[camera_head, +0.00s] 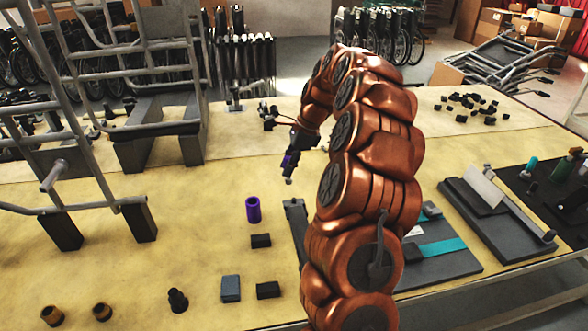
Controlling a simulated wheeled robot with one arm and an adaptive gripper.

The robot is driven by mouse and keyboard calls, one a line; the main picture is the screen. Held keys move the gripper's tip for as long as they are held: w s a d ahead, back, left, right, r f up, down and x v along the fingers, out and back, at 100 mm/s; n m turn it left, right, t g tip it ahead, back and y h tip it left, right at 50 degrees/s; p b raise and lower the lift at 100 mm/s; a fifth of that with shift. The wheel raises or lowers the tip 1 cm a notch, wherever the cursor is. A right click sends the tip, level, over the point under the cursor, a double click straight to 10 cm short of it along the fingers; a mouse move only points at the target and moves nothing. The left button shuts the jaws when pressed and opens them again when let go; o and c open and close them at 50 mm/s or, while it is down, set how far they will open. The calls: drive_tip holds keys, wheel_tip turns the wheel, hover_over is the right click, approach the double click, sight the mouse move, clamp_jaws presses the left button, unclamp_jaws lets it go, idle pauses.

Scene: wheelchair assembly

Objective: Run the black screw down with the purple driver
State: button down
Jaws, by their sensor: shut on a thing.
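My gripper (300,142) is beyond the middle of the yellow table, left of my copper-coloured arm. It is shut on a small dark tool with purple on it, which looks like the purple driver (289,161). The driver points down, and its pale tip is at the lower end. The tip appears above the table surface, but I cannot tell whether it touches anything. I cannot make out the black screw for certain. A purple hollow cylinder (253,209) stands upright on the table, nearer and left of the gripper.
A grey wheelchair frame (107,75) stands on dark blocks (134,155) at the left. Small blocks (268,290) and a dark fitting (178,300) lie near the front. A dark tray (497,222) is at the right.

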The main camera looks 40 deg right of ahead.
sight(292, 181)
drive_tip(key=shift+s+d+r+m+t, duration=0.1)
drive_tip(key=shift+s+d+m+t, duration=0.05)
drive_tip(key=shift+d+m, duration=0.25)
drive_tip(key=shift+s+d+r+m+t, duration=0.1)
drive_tip(key=shift+s+d+m+t, duration=0.05)
drive_tip(key=shift+d+m, duration=0.25)
drive_tip(key=shift+f+b, duration=0.75)
drive_tip(key=shift+f, duration=2.1)
drive_tip(key=shift+f, duration=1.15)
drive_tip(key=c, duration=1.4)
unclamp_jaws()
drive_tip(key=shift+a, duration=0.1)
clamp_jaws()
